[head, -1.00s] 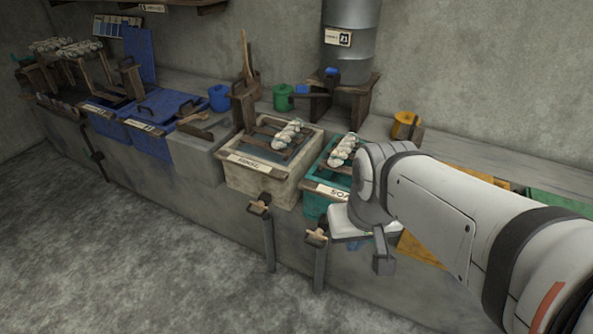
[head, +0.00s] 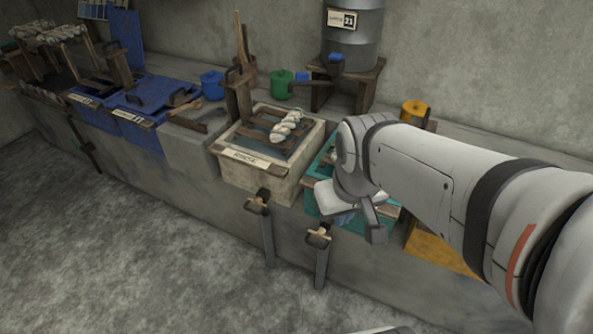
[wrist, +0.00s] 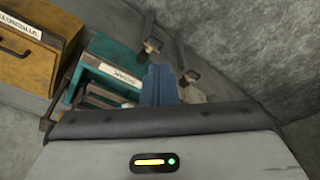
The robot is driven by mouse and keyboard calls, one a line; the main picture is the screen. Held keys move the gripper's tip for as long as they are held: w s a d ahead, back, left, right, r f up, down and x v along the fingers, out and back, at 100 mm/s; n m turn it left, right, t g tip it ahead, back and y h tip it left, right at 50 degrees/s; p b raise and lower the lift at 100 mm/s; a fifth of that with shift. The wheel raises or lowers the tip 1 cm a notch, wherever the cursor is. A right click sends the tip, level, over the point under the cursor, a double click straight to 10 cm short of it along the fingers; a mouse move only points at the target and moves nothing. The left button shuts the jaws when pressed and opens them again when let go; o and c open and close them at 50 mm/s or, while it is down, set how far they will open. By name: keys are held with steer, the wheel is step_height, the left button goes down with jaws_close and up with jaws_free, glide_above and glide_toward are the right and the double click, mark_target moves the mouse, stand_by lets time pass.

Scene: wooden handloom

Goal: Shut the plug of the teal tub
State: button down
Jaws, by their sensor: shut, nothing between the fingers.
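The teal tub (head: 322,182) stands on the front of the stone bench, mostly hidden behind my arm in the head view. It also shows in the wrist view (wrist: 98,72), with a pale label on its front. Its plug (head: 318,237) is a wooden handle on the bench front below the tub, above a grey downpipe; the wrist view shows it too (wrist: 151,46). My gripper (wrist: 160,84) has blue fingers, shut and empty. In the head view its fingertips (head: 345,218) are in front of the teal tub, above and right of the plug, with no contact visible.
The cream tub (head: 231,170) with its own plug (head: 263,197) and pipe is just left. An orange tub (head: 440,250) is on the right, partly behind my arm. Blue tubs (head: 150,133) stand farther left. The floor (head: 130,250) in front is clear.

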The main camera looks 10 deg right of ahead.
steer(key=w+a+f+n+h+b, duration=0.1)
steer(key=w+f+n+b, duration=0.4)
steer(key=f+n+b, duration=0.55)
steer(key=w+a+f+n+b, duration=0.2)
steer(key=w+f+n+b, duration=0.5)
steer(key=f, duration=0.6)
steer(key=w+a+f+n+h+b, duration=0.1)
steer(key=w+f+n+b, duration=0.2)
steer(key=f+n+b, duration=0.6)
steer(key=w+d+r+b+x, duration=0.1)
steer(key=w+b+x, duration=0.2)
steer(key=x, duration=1)
steer(key=shift+d+f+n+b, duration=0.2)
steer(key=shift+f+n+b, duration=0.1)
steer(key=shift+n+b, duration=0.25)
